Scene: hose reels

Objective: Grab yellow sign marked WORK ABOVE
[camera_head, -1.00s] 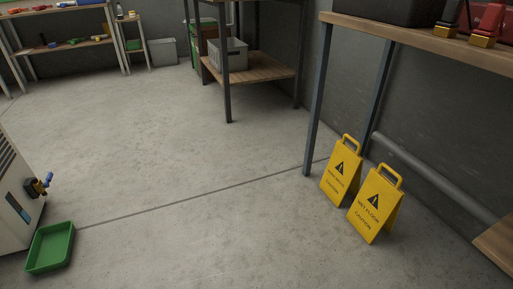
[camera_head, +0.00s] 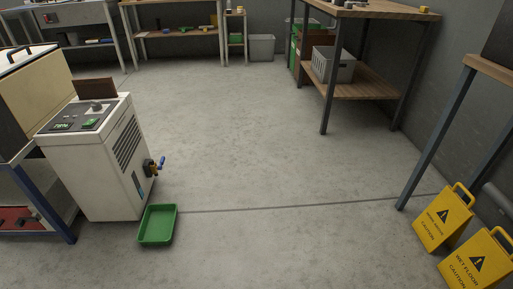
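Two yellow folding signs stand on the concrete floor at the lower right. The farther sign (camera_head: 442,220) has a black warning triangle, a line of text too small to read surely, and CAUTION below it. It stands beside a workbench leg. The nearer sign (camera_head: 478,262) reads WET FLOOR and CAUTION and is partly cut off by the picture's lower right edge. Both are upright with a handle loop at the top. Neither of my grippers is in view.
A white machine (camera_head: 100,155) with a tap stands at the left, with a green tray (camera_head: 158,225) on the floor beside it. A wooden-topped bench (camera_head: 375,12) holding a grey crate (camera_head: 332,64) on its shelf stands at the back right. The middle floor is clear.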

